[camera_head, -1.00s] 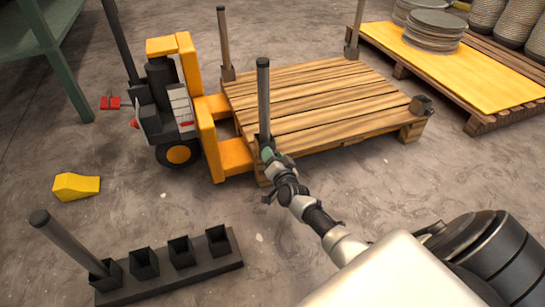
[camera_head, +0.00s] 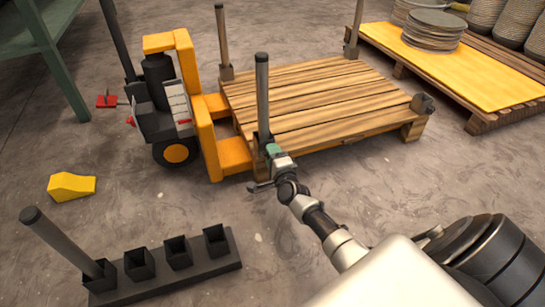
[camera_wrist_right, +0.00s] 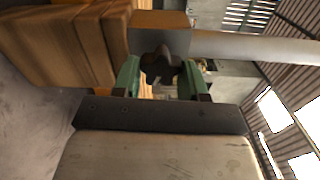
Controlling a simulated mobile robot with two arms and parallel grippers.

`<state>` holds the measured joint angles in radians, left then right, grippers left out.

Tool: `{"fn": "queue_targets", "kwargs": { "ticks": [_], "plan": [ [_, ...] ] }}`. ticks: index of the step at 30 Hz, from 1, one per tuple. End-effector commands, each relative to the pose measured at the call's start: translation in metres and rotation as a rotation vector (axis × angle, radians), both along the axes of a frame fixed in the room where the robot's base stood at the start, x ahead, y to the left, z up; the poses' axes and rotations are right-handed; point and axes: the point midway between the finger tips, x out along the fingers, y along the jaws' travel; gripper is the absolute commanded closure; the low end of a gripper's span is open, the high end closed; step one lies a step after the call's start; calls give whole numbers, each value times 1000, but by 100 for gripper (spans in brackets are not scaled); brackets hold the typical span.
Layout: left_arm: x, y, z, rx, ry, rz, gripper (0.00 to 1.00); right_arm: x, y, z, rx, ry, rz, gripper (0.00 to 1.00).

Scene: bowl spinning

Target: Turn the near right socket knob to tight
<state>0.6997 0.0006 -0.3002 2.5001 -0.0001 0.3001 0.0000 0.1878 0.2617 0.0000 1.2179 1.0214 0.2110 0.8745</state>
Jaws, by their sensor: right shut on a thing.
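A wooden pallet (camera_head: 300,95) has a socket at each visible corner. The near corner at its left holds an upright grey post (camera_head: 262,90), which also shows lying across the right wrist view (camera_wrist_right: 250,46). My right gripper (camera_head: 271,150) is at the foot of this post. In the right wrist view, the green fingertips of my right gripper (camera_wrist_right: 161,78) are on either side of a dark, lobed knob (camera_wrist_right: 160,64) on the socket, shut on it. The knob is hidden in the head view. The right corner socket (camera_head: 422,104) holds no post. My left gripper is out of view.
A yellow-orange forklift (camera_head: 170,100) stands at the pallet's left side. A dark rack (camera_head: 215,263) with several square sockets and one leaning post (camera_head: 60,240) lies at front left. A yellow wedge (camera_head: 72,186) is on the floor. Another pallet (camera_head: 480,70) carries stacked discs.

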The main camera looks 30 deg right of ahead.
Motion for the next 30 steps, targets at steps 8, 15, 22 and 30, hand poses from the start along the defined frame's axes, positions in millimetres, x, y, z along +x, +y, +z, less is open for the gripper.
{"fn": "queue_targets", "kwargs": {
  "ticks": [8,15,22,30],
  "plan": [
    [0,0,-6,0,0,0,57,-1,0,-3,125,-27,-1,81],
    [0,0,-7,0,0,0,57,-1,0,-3,164,-36,-1,81],
    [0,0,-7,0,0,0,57,-1,0,-3,170,-38,-1,81],
    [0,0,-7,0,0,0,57,-1,0,-3,169,-37,-1,42]
  ]
}}
